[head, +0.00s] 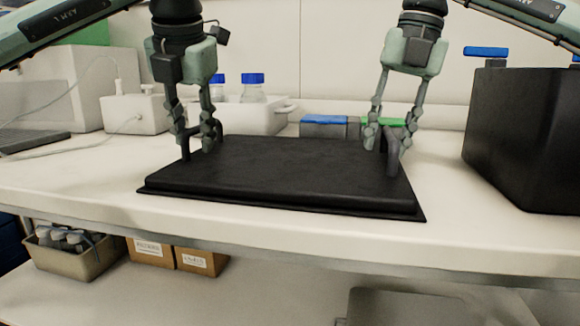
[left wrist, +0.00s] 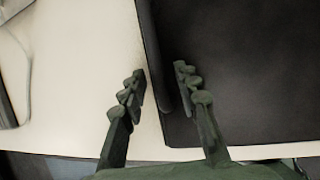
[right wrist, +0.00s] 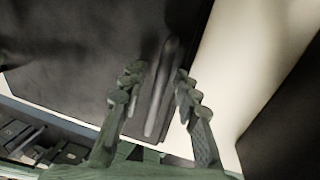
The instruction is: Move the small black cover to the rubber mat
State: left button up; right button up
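A flat black cover (head: 285,172) lies level on the bench, with a raised handle at each end. Its lower edge flares into a thin black rim; I cannot tell whether this is its own flange or a mat under it. My left gripper (head: 197,146) points down with its fingers open, one either side of the left handle (head: 186,146). The left wrist view shows gaps between these fingers (left wrist: 162,82). My right gripper (head: 385,143) is open around the right handle (head: 393,158), which shows between the fingers in the right wrist view (right wrist: 160,90). No separate rubber mat is clear.
A large black box (head: 520,135) stands to the right. Behind are a white tray (head: 250,118) with blue-capped bottles, blue and green racks (head: 322,127) and a white device (head: 135,113). The bench's front edge (head: 250,233) is clear.

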pick_arm(q)
jog(key=v, duration=1.2)
pick_arm(e)
notch_tip(320, 180, up, 12)
jog(key=d, duration=0.2)
jog(key=shift+s+d, duration=0.15)
jog(key=shift+s, duration=0.05)
jog(key=shift+f, duration=0.1)
